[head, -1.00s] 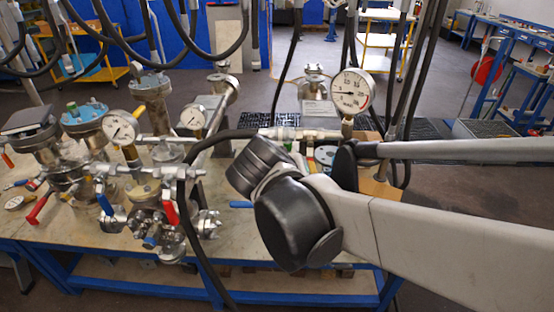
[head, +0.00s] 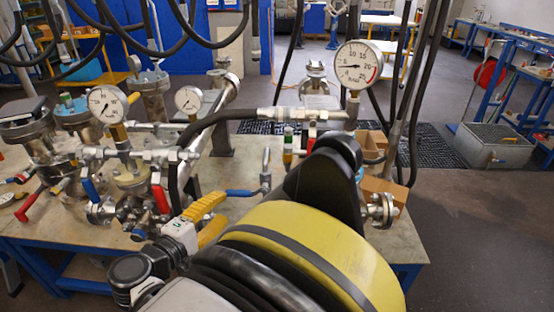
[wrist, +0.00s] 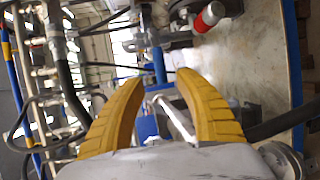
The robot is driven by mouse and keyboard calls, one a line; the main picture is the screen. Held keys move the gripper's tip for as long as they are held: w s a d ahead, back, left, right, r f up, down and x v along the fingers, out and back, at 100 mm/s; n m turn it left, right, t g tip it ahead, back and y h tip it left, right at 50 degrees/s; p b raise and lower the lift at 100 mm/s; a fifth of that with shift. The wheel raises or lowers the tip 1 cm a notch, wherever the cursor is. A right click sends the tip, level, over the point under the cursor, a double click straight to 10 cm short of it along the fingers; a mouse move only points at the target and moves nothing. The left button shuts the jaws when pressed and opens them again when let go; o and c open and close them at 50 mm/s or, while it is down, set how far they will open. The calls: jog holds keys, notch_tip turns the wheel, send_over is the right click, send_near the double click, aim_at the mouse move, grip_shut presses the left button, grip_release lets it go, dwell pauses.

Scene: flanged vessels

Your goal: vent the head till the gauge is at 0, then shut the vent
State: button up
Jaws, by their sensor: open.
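My gripper (head: 219,212) has two yellow fingers, spread and empty, low over the bench in front of the vessel fittings. In the wrist view my gripper (wrist: 162,77) frames a blue part (wrist: 158,66) and a silver rod, with nothing clamped. A blue-handled valve (head: 240,193) stands on the bench just right of the fingers. A large gauge (head: 358,66) is upright at the right; its needle points left, off any clear zero. Two smaller gauges stand at left (head: 106,104) and centre (head: 188,99). Which valve is the vent I cannot tell.
Red (head: 160,198) and blue (head: 90,190) levers crowd the left fittings. A cardboard box (head: 383,192) and a flanged fitting (head: 382,210) lie at the right. My arm hides the bench's front middle.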

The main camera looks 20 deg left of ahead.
aim_at(236, 195)
jog(key=b+x, duration=0.2)
jog(key=x, duration=0.6)
grip_shut()
